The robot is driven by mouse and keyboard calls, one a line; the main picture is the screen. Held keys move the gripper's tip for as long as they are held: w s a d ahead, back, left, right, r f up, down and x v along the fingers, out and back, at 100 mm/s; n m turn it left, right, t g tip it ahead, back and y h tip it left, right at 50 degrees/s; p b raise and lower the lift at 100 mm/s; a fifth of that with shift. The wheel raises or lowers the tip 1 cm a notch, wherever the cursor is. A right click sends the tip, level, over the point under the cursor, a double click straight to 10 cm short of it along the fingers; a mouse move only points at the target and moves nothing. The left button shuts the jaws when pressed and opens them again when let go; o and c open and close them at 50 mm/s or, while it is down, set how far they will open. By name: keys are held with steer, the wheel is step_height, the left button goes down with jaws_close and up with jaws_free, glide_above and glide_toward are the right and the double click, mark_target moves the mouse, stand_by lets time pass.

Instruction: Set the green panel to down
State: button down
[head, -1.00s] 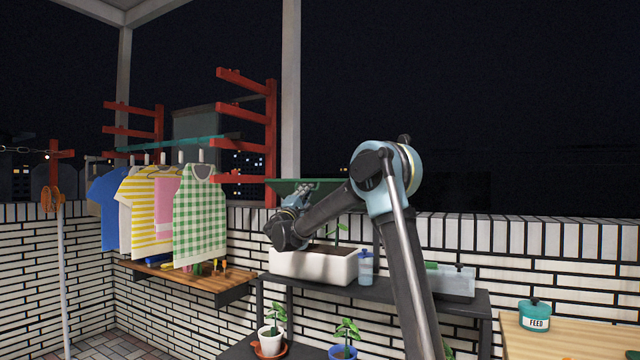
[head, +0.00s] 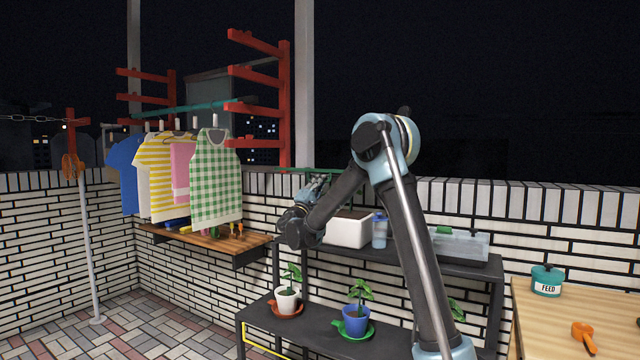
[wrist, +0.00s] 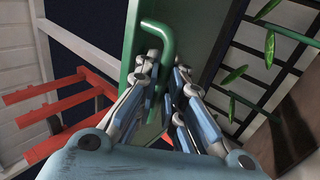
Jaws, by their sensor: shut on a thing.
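The green panel (head: 290,170) shows in the head view as a thin, nearly edge-on strip above the white planter, partly hidden by my arm. In the wrist view the panel (wrist: 205,25) fills the upper middle, with a green bar handle (wrist: 168,42) standing off its face. My gripper (wrist: 162,78) is shut on this handle, its fingers on either side of the bar's lower part. In the head view my gripper (head: 318,184) is small and close to the panel, behind my forearm.
The white planter (head: 346,233) and a blue bottle (head: 379,231) stand on the dark shelf below the panel. Hanging shirts (head: 215,180) and a red rack (head: 285,110) are to the left. Potted plants (head: 356,325) stand on the lower shelf.

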steer(key=shift+s+d+f, duration=0.1)
steer(key=shift+f, duration=0.1)
steer(key=c, duration=1.7)
jaws_free()
steer(key=v, duration=1.2)
